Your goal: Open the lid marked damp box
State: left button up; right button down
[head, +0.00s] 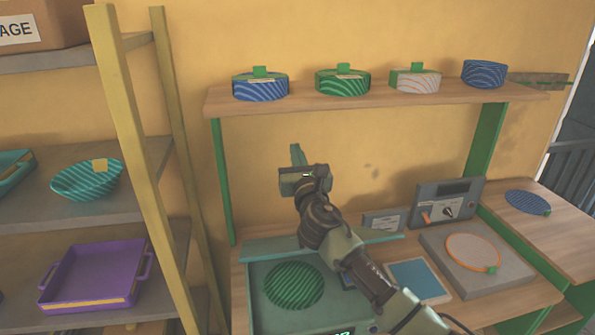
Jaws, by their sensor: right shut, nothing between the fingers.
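My right arm comes in from the lower right, and its right gripper (297,153) points up toward the wall, shut and empty, above the bench's back part. Below it sits a teal-grey box (257,313) with a green striped round plate (294,286) showing inside. A teal panel (268,247) runs along the box's back edge, partly hidden by my arm; it looks like a raised lid seen nearly edge-on, but I cannot be sure. I cannot read a damp box mark anywhere. The gripper appears apart from the box and panel. My left gripper is not in view.
Several striped round containers, including a green one (343,82), stand on the shelf (225,98) above. A grey control unit (447,204) and a slab with an orange-rimmed disc (473,252) are at right. A rack with a purple tray (93,275) stands left.

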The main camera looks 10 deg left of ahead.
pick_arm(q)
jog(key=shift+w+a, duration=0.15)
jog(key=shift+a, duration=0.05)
pick_arm(e)
jog(key=shift+s+a, duration=0.1)
jog(key=shift+s, duration=0.2)
dwell(0.5)
jog(key=shift+w, duration=0.1)
